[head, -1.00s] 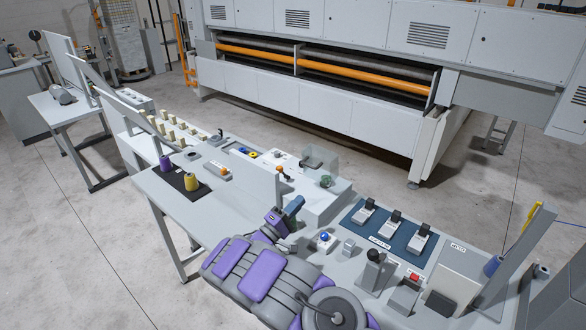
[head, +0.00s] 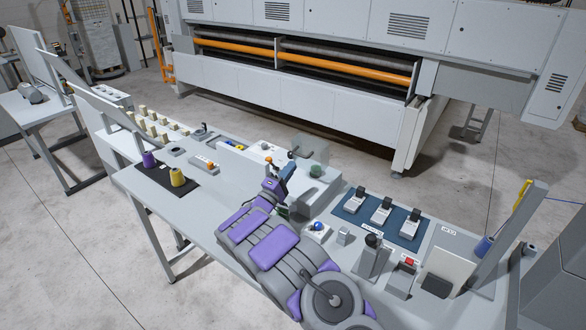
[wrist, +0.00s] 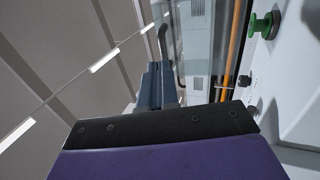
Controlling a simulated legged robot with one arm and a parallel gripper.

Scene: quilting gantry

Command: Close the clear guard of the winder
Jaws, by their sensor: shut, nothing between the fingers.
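The winder (head: 302,188) is a pale box at the back edge of the table. Its clear guard (head: 303,143) stands up at the back of it and looks raised, with a green round part (head: 318,170) uncovered in front. In the wrist view the green part (wrist: 263,25) is at the upper right, and a see-through panel (wrist: 200,40), apparently the guard, is just beyond my fingers. My gripper (head: 289,170) is shut and empty, just left of the green part and in front of the guard. Its blue-grey fingers (wrist: 156,85) point at the panel's left side; I cannot tell whether they touch.
An orange-topped control (head: 268,160) stands left of my gripper. A blue button box (head: 317,229), pedals on a blue mat (head: 382,216) and a black-knobbed lever (head: 372,242) are to the right.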

